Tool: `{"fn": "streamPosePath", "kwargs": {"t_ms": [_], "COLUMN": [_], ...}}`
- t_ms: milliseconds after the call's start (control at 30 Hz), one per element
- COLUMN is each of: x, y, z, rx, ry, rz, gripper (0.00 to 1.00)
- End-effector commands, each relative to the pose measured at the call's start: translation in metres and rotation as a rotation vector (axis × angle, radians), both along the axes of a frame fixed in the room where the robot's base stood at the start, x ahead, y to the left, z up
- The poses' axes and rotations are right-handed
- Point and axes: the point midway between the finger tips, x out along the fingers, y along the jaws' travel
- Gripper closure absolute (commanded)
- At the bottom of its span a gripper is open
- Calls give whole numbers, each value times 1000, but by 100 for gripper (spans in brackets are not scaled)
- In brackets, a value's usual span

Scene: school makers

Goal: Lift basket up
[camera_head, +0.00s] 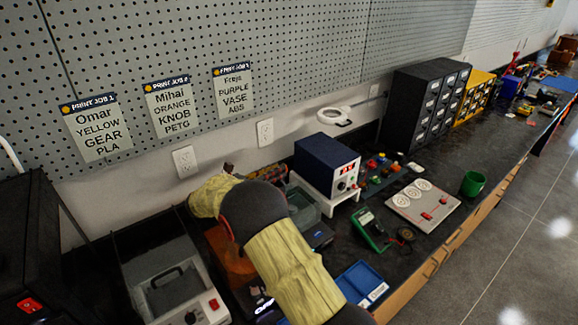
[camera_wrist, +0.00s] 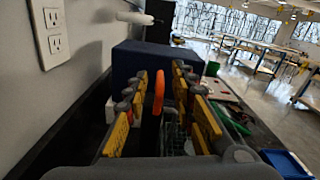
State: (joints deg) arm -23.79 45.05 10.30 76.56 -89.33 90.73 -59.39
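My gripper (camera_wrist: 160,80) is open in the wrist view, its two yellow and grey fingers standing apart. An upright orange handle (camera_wrist: 158,92) shows between the fingers, with a gap visible on each side. A dark wire mesh basket (camera_wrist: 174,136) shows below it, partly hidden by the right finger; the handle seems to belong to it. In the head view my gripper (camera_head: 270,173) is low over the bench behind a grey-green tank (camera_head: 303,204). My arm hides much of this area, and I cannot make out the basket there.
A dark blue power supply (camera_head: 327,164) on a white stand is close right of my gripper. The wall with outlets (camera_head: 265,132) is close behind. A grey-white machine (camera_head: 172,284) stands left. A multimeter (camera_head: 371,228), blue tray (camera_head: 361,283) and green cup (camera_head: 473,184) lie right.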

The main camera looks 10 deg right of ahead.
Motion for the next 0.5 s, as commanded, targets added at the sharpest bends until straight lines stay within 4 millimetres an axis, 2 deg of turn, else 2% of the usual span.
{"fn": "streamPosePath", "kwargs": {"t_ms": [33,200,500], "x": [3,13,21], "y": [-10,-33,-51], "z": [-2,-2,0], "rx": [0,1,0], "ry": [-1,-1,-1], "rz": [-3,-3,0], "gripper": [74,74,74]}}
